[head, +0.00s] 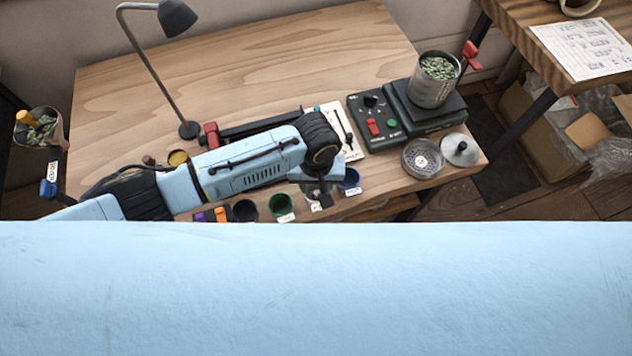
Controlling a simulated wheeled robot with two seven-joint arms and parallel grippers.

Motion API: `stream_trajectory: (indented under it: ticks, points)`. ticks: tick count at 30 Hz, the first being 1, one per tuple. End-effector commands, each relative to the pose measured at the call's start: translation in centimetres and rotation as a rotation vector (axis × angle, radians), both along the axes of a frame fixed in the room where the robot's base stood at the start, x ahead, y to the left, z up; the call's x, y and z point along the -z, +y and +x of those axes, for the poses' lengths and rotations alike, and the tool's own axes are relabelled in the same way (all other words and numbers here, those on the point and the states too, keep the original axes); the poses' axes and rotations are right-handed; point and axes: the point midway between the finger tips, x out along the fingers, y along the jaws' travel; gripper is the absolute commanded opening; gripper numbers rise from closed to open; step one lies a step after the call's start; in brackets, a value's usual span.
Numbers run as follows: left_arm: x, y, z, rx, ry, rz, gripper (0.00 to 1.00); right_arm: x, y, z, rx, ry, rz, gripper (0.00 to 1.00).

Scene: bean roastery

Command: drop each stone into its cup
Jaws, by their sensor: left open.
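My left gripper (319,196) is open and points down among the row of cups near the table's front edge. Whether anything lies between its fingers is too small to tell. A green cup (281,206) with a white label stands to its left, and a black cup (245,210) stands further left. A blue cup (349,182) with a label stands just right of the gripper. Small orange (221,214) and purple (200,217) pieces lie at the far left of the row; they may be stones. My right gripper is out of view.
A dark scale (424,113) bears a metal can (434,88) of green beans. A perforated round dish (422,158) and a silver lid (460,149) sit at the right edge. A lamp (188,128) stands at the back left. The table's back is clear. A blue surface hides the foreground.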

Motion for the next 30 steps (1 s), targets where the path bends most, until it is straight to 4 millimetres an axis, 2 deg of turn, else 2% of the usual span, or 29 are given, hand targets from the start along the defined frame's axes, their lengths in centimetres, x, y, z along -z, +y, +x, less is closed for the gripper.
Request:
stream_trajectory:
  ticks: [5,12,18,24,30]
  points:
    - [-2.1,0.0,0.0,0.0,-0.001,-0.002,0.4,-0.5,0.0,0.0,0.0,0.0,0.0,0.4]
    - [-7.6,0.0,0.1,0.0,-0.003,-0.004,0.4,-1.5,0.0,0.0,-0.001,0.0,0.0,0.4]
    - [-11.3,0.0,0.0,0.0,-0.003,-0.002,0.4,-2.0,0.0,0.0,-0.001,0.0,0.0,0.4]
    - [-13.1,0.0,0.0,0.0,-0.001,-0.001,0.4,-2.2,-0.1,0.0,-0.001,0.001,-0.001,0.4]
    - [-13.3,0.0,0.0,0.0,-0.001,-0.001,0.4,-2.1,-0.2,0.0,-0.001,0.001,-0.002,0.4]
